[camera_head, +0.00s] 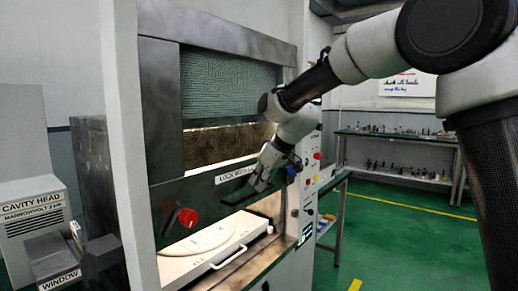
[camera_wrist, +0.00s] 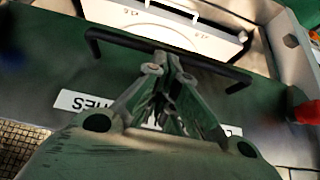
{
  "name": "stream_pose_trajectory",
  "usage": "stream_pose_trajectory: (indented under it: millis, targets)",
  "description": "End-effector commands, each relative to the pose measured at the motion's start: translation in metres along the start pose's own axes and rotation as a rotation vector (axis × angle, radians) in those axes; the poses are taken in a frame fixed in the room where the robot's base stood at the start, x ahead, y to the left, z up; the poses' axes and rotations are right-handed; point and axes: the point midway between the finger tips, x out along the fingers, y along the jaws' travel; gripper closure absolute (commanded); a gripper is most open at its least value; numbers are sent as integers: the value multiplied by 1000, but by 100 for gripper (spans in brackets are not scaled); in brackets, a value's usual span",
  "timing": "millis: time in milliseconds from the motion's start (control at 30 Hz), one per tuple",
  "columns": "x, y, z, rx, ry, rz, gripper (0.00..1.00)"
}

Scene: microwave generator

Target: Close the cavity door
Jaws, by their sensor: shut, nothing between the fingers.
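The cavity door (camera_head: 222,186) is a dark green panel with a mesh window above and a printed label. Its lower edge stands above an opening where a white tray shows, so the door looks raised. In the wrist view the door panel (camera_wrist: 45,65) carries a black bar handle (camera_wrist: 120,42). My gripper (camera_head: 262,183) is at the lower right of the door. In the wrist view my gripper (camera_wrist: 168,65) is shut and empty, its tips overlapping the middle of the bar. I cannot tell whether they touch it. The fingers hide part of the bar and label.
The white tray (camera_head: 205,240) with a front handle lies below the door. A red knob (camera_head: 187,217) sits at the door's lower left. A control panel (camera_head: 310,165) stands right of the opening. Grey boxes (camera_head: 30,205) are at left. Green floor (camera_head: 400,250) is clear at right.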

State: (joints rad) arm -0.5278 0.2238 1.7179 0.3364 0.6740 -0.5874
Motion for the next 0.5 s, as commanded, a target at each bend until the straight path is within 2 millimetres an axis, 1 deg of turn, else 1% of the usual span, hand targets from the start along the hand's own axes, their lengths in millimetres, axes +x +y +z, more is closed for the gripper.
stream_pose_trajectory:
  millis: [33, 200, 400, 500]
  targets:
    - [17, 0, 12, 2, -5, -1, 100]
    - [68, 0, 46, 3, -6, -1, 100]
    - [124, 0, 83, 4, -4, 0, 100]
    - [148, 0, 99, 3, -4, 0, 100]
